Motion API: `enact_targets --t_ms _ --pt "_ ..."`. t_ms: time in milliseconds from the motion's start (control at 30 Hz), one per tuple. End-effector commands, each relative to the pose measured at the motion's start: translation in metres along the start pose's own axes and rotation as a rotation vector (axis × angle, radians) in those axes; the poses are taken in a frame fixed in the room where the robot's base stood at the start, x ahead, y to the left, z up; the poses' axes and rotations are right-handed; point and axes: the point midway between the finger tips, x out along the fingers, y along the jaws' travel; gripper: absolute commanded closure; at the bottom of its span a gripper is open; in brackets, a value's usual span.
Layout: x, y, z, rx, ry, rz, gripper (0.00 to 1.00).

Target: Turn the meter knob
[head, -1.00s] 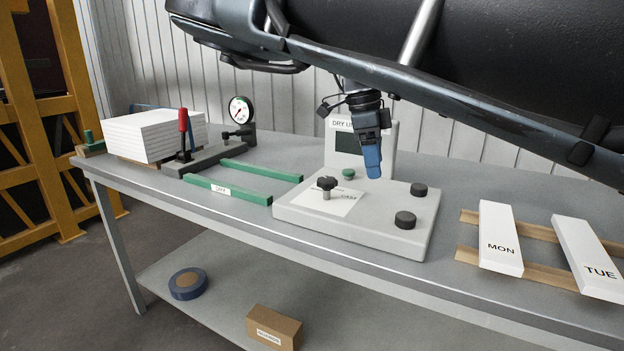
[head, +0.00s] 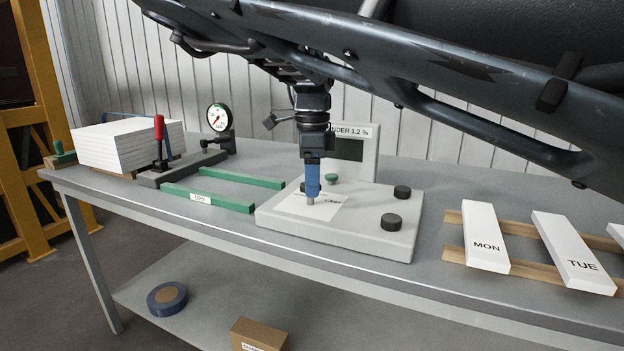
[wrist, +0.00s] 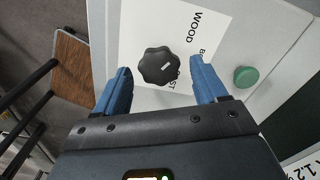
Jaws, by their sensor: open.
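The meter (head: 365,228) is a light grey box on the bench with an upright display panel (head: 356,148) at its back. In the wrist view its black lobed knob (wrist: 160,66) sits on a white printed label (wrist: 190,28). My gripper (head: 312,200) points down over the knob in the head view and hides most of it. In the wrist view my gripper (wrist: 160,78) is open, its blue fingers on either side of the knob with a gap to each. Whether the fingertips reach down to knob height I cannot tell.
A green button (wrist: 247,77) and two black round parts (head: 402,192) (head: 391,222) stand on the meter. Green rails (head: 208,198), a red-handled clamp (head: 159,135) and a dial gauge (head: 219,117) are to the left. White boards (head: 485,236) lie to the right.

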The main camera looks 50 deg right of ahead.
Motion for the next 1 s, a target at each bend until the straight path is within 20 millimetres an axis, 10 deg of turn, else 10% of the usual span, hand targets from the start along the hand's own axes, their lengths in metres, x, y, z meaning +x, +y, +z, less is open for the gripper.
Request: enact_targets --t_ms 267,833,1000 --pt "0.0029 0.0 -0.0001 0.0 0.0 0.0 0.29" --pt "0.0025 0.0001 0.0001 0.0 0.0 0.0 0.84" --pt "0.0023 0.0001 0.0001 0.007 0.0 0.0 0.84"
